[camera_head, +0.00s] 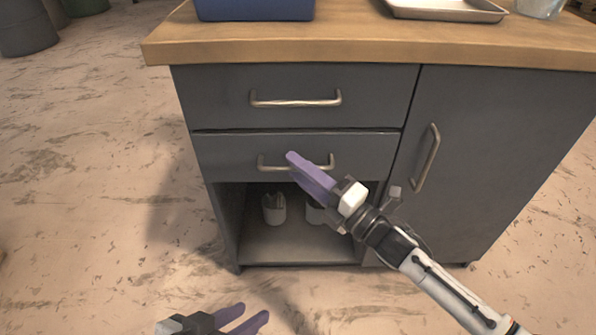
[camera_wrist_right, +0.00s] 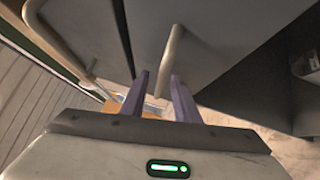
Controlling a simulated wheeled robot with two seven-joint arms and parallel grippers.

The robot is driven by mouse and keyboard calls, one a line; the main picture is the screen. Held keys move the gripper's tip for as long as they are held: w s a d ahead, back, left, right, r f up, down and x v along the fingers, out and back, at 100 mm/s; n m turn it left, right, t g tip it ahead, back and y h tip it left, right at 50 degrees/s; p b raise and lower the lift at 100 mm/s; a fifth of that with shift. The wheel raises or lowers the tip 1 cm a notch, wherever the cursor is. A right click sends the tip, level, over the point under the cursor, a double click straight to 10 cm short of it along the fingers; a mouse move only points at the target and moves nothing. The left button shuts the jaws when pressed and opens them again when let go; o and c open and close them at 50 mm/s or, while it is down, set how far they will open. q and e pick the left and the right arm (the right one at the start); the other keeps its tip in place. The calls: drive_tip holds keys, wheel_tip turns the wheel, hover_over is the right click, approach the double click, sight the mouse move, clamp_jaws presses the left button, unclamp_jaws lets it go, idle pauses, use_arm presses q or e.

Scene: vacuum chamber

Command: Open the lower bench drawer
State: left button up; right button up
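The grey bench has two drawers, one above the other; the lower bench drawer (camera_head: 225,155) looks shut. Its metal bar handle (camera_head: 268,167) is partly hidden behind my right gripper (camera_head: 291,156). In the right wrist view, the handle (camera_wrist_right: 172,55) runs into the gap between the two purple fingers of my right gripper (camera_wrist_right: 158,85). Those fingers are open, with space visible on both sides of the bar. My left gripper (camera_head: 256,311) is open and empty, low in the head view and away from the bench.
The upper drawer (camera_head: 230,90) is shut above. A cupboard door with a vertical handle (camera_head: 427,158) is at the right. An open shelf (camera_head: 290,245) below holds white containers. A blue bin (camera_head: 255,8) and a tray (camera_head: 445,10) stand on the wooden top.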

drive_tip(key=shift+w+a, duration=0.15)
drive_tip(key=shift+a, duration=0.05)
clamp_jaws()
